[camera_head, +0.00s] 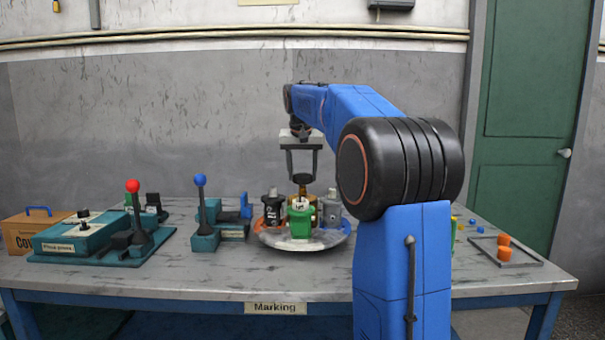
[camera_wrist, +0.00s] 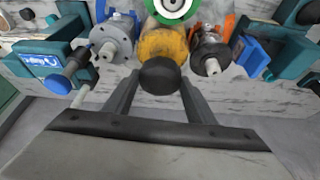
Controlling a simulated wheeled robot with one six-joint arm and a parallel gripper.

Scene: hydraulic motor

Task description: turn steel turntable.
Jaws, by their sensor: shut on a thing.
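The steel turntable (camera_head: 300,241) is a round pale plate on the workbench. A green unit (camera_head: 299,222), a black unit (camera_head: 272,208) and a grey unit (camera_head: 330,207) stand on it, with a yellow one partly hidden behind. My gripper (camera_head: 303,177) reaches down over the turntable's middle. Its fingers are shut on a dark round knob (camera_wrist: 159,76), which sits between them in the wrist view. The yellow unit (camera_wrist: 163,45) shows just beyond the knob there. The knob's lower part is hidden.
Left of the turntable stand a blue-knobbed lever (camera_head: 200,205), a red-knobbed lever (camera_head: 136,210) and a teal control box (camera_head: 75,235). A tray (camera_head: 520,262) with orange pieces lies at the right. The bench front (camera_head: 200,283) is clear.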

